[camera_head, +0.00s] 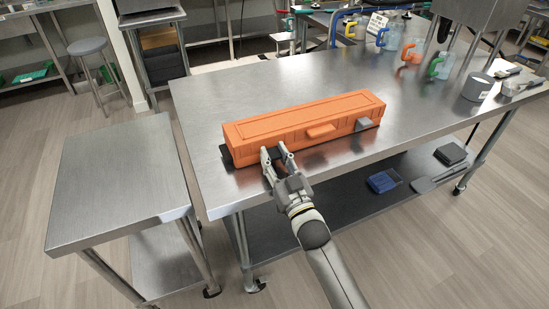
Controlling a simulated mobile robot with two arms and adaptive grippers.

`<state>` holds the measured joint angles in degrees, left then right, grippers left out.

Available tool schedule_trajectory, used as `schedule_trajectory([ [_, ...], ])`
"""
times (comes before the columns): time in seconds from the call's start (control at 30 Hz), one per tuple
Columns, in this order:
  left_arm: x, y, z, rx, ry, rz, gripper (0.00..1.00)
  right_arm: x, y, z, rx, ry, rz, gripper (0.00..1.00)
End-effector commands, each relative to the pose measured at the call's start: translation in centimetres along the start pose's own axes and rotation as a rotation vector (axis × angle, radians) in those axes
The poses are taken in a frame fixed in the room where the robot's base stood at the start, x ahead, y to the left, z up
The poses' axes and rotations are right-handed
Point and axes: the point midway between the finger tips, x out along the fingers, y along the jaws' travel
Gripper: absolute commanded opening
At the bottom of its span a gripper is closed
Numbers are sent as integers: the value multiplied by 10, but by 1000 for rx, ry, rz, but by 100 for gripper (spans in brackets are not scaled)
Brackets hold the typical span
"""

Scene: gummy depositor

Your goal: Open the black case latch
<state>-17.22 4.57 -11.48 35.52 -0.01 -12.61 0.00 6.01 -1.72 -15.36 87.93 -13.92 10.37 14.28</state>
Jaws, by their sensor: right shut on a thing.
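A long orange case (303,118) lies closed on the steel table, with an orange handle (321,132) on its front. A grey latch (364,124) shows at the right end of the front. Near the left end, a dark piece (228,156) shows low at the case's corner; it may be the black latch, partly hidden by my gripper. My right gripper (275,155) is at the left part of the case's front, its fingertips against or very close to it. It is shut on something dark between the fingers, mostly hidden. My left gripper is out of view.
The steel table (215,100) is clear around the case. A metal cup (477,87) and several jugs with coloured handles (410,54) stand toward the right and back. A lower steel table (120,170) stands at left, empty. A blue box (383,181) lies on the shelf below.

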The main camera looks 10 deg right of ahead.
Motion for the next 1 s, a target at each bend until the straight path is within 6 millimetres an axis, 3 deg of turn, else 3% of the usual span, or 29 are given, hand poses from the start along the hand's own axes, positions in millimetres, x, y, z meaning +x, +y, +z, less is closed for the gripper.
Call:
schedule_trajectory([
  [0.2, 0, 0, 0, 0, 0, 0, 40, 0, 0, 1, 0, -1, 0, 54],
  [0.57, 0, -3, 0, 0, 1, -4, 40, -5, 0, 1, 0, -2, 0, 54],
  [0.67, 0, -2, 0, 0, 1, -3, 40, -17, 0, 2, 0, -3, 0, 54],
  [1.0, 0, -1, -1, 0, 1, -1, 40, -86, 0, 1, 0, -4, 0, 54],
])
